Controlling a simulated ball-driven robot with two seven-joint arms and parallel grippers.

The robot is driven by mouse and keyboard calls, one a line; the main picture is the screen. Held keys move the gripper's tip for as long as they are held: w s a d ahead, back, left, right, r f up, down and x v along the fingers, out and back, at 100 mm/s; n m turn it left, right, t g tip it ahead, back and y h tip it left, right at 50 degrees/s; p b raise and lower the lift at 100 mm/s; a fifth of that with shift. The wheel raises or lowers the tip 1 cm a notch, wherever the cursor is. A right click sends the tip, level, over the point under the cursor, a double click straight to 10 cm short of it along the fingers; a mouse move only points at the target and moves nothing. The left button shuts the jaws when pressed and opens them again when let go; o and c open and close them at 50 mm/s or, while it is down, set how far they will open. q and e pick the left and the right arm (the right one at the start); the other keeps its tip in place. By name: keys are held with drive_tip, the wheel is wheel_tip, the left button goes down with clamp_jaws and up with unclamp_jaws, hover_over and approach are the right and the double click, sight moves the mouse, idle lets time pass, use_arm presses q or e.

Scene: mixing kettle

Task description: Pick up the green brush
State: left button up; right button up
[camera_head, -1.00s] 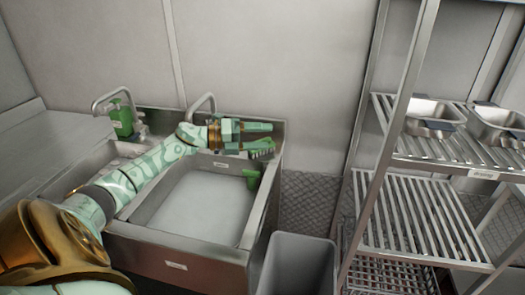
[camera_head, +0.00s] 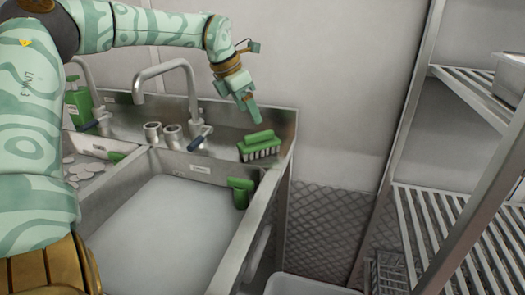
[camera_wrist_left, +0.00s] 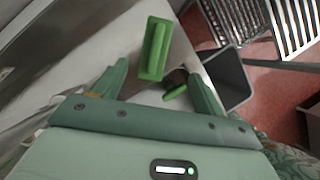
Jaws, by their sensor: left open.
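The green brush (camera_head: 260,146), with pale bristles below, rests on the sink's back right ledge. It also shows in the left wrist view (camera_wrist_left: 155,48), ahead of the fingers and roughly centred between them. My left gripper (camera_head: 248,108) hangs just above and slightly left of the brush in the head view, pointing down. Its fingers (camera_wrist_left: 159,72) are open with nothing between them, and they look apart from the brush. My right gripper is not in view.
The steel sink basin (camera_head: 165,235) lies in front. A second green item (camera_head: 241,191) sits at its right inner wall. Faucets (camera_head: 165,70) and a green soap bottle (camera_head: 80,102) stand left. A bin (camera_head: 310,287) and wire shelving (camera_head: 450,225) are to the right.

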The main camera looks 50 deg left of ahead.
sight(259, 133)
use_arm(q)
drive_tip(key=b+x, duration=0.1)
drive_tip(key=x, duration=0.5)
drive_tip(key=shift+w+a+f+b, duration=0.1)
drive_tip(key=shift+f+b, duration=0.1)
drive_tip(key=shift+b, duration=0.15)
drive_tip(key=b+x, duration=0.2)
drive_tip(key=x, duration=0.3)
drive_tip(key=shift+w+a+f+b, duration=0.15)
drive_tip(key=shift+w+a+b, duration=0.05)
drive_tip(key=shift+b, duration=0.2)
drive_tip(key=shift+s+r, duration=0.1)
drive_tip(key=shift+r, duration=0.1)
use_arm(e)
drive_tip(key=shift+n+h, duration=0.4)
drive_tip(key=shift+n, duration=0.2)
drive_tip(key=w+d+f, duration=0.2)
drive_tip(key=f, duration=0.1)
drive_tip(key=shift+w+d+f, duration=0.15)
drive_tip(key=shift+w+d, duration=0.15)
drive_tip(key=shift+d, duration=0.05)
use_arm(q)
drive_tip(key=c, duration=1.2)
